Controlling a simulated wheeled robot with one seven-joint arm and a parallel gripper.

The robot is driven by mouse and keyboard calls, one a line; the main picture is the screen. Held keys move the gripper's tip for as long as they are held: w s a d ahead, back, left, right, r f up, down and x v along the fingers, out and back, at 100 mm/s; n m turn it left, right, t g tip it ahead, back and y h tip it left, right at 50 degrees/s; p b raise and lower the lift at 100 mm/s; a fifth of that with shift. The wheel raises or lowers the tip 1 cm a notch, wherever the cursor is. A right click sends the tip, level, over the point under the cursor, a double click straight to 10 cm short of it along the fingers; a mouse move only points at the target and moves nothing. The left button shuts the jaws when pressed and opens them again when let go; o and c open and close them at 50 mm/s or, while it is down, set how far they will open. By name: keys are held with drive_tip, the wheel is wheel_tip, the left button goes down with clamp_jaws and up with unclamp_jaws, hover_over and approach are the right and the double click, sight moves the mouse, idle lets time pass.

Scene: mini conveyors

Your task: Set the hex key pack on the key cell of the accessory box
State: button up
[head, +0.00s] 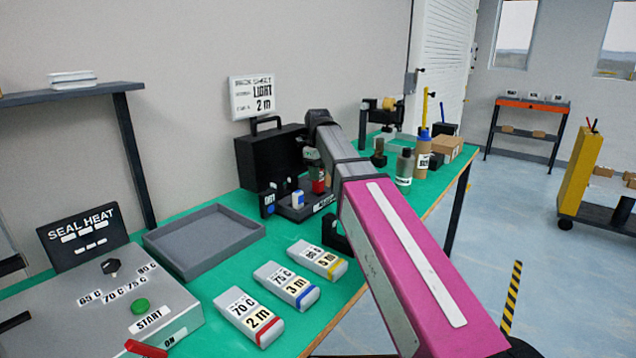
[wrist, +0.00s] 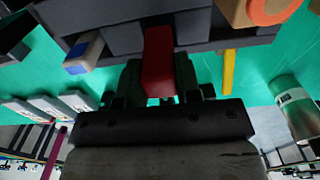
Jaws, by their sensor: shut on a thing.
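My gripper (wrist: 158,78) is shut on a small red block-like pack, which I take to be the hex key pack (wrist: 158,55); the pack also shows in the head view (head: 318,185). It stands between the dark fingers, at the grey accessory box (head: 294,211). In the wrist view the box (wrist: 225,40) spans the top, behind the pack. I cannot tell whether the pack touches the box floor. A small blue and white piece (head: 298,199) sits in the box, left of the pack. My arm hides the box's right part.
A black case (head: 262,158) stands behind the box. An empty grey tray (head: 205,240) and several labelled packs (head: 285,285) lie on the green bench to the left and front. Bottles (head: 404,168) and a cardboard box (head: 447,146) stand beyond my arm.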

drive_tip(key=shift+f, duration=1.65)
drive_tip(key=o, duration=1)
drive_tip(key=shift+f, duration=0.1)
wheel_tip(320, 180, up, 12)
drive_tip(key=shift+r, duration=0.15)
